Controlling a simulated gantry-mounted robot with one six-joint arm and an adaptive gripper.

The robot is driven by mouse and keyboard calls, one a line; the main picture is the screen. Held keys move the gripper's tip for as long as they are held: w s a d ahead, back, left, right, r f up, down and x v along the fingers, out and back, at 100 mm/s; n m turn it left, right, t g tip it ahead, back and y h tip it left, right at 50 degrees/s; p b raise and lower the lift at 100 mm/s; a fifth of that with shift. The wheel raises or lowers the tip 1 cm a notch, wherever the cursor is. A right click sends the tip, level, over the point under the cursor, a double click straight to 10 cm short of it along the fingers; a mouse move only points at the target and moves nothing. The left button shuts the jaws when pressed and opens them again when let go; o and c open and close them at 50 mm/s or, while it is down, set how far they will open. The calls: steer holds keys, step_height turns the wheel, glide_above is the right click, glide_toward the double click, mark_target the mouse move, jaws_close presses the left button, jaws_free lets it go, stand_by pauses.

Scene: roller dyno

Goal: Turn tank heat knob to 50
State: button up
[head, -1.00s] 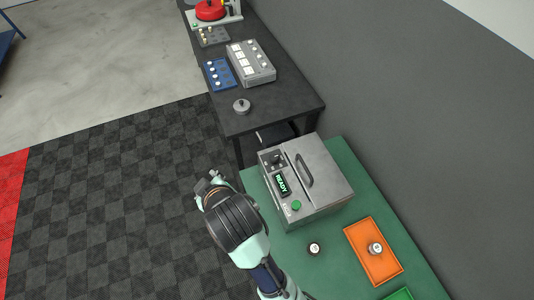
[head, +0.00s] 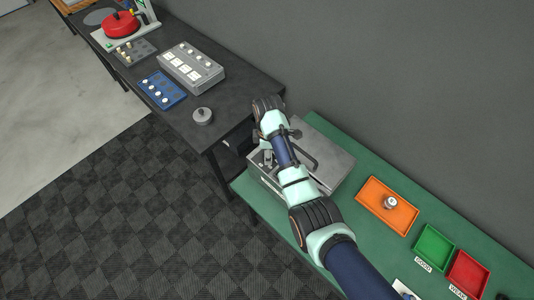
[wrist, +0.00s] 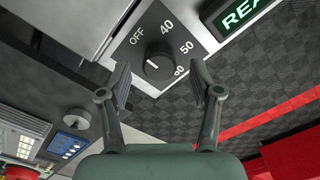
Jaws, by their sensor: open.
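The tank heat knob (wrist: 158,65) is a round black dial on a grey panel, marked OFF, 40, 50 and 60. A short white mark shows on its face, on the left side; I cannot tell exactly which setting it points to. In the wrist view my gripper (wrist: 165,82) is open, with one finger on each side of the knob's lower part, and I see no contact. In the head view the metal tank (head: 322,138) sits on the green table, and my arm hides the knob and most of the front panel.
A lit green display (wrist: 242,12) is beside the dial. An orange tray (head: 372,210) with a small metal part, a green tray (head: 434,247) and a red tray (head: 468,273) lie to the right. A black bench (head: 235,100) with devices stands at the left.

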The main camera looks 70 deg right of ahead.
step_height(320, 180, down, 2)
steer(key=shift+f, duration=0.1)
steer(key=c, duration=1.1)
steer(key=shift+c, duration=0.2)
